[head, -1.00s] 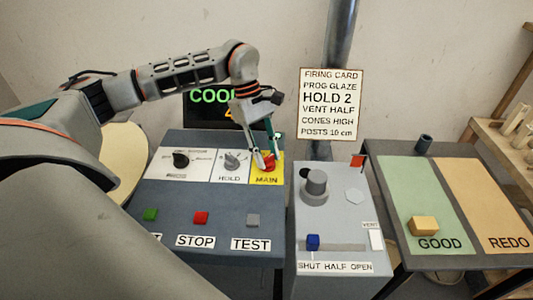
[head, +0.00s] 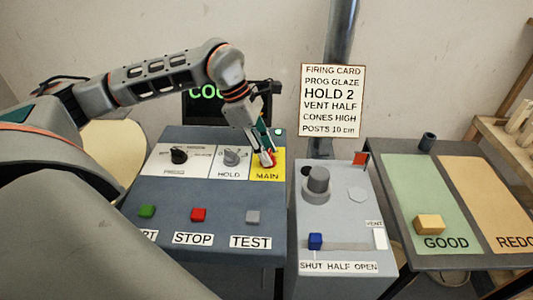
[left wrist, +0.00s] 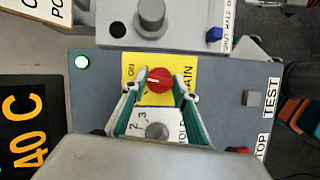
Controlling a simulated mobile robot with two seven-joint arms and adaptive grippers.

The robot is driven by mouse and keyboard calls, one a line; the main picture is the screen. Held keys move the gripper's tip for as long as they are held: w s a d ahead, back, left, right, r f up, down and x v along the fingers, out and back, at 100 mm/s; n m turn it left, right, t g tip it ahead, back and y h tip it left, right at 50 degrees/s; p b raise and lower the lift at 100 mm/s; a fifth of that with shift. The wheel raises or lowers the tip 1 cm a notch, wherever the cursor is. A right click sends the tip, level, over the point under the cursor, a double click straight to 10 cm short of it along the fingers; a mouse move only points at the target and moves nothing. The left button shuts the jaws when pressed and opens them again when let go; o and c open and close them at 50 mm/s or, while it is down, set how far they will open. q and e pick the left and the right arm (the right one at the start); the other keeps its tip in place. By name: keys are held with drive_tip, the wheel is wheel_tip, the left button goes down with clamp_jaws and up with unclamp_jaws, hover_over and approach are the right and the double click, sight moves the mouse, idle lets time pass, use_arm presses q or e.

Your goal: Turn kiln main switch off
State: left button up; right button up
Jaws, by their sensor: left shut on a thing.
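The red main switch knob (head: 267,159) sits on a yellow plate (head: 266,174) marked MAIN, at the right of the kiln panel. In the left wrist view the knob (left wrist: 160,80) is between the fingertips of my left gripper (left wrist: 160,84), which is shut on it. A small pale mark on the knob points left in that view, toward the side with the ON label (left wrist: 130,73). No OFF label is readable. In the head view my left gripper (head: 264,154) comes down from above and partly covers the knob. My right gripper is not in view.
The HOLD knob (head: 231,157) is just left of the main switch. Green, red (head: 198,214) and grey buttons line the panel's front. The grey vent box (head: 338,241) stands close on the right. A green lamp (left wrist: 82,62) is lit; the display (left wrist: 27,128) shows 40 C.

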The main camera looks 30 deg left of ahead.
use_arm(q)
drive_tip(key=n+t+b, duration=0.1)
drive_tip(key=n, duration=0.1)
drive_tip(key=n+y+b, duration=0.1)
drive_tip(key=n, duration=0.2)
drive_tip(key=shift+s+d+f+n+t, duration=0.1)
drive_tip(key=shift+s+n+t, duration=0.05)
drive_tip(key=shift+n+t, duration=0.2)
drive_tip(key=n+y+b, duration=0.1)
drive_tip(key=n, duration=0.2)
drive_tip(key=shift+t, duration=0.35)
drive_tip(key=shift+n+y, duration=0.5)
drive_tip(key=shift+n, duration=0.35)
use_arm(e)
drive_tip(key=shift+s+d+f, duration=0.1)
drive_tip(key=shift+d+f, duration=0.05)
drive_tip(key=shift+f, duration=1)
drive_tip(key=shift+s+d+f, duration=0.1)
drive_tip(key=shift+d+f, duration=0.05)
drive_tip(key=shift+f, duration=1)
use_arm(q)
drive_tip(key=shift+n, duration=0.3)
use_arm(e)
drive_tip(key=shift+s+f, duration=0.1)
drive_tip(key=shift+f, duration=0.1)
use_arm(q)
drive_tip(key=o, duration=1.1)
drive_tip(key=shift+s, duration=0.1)
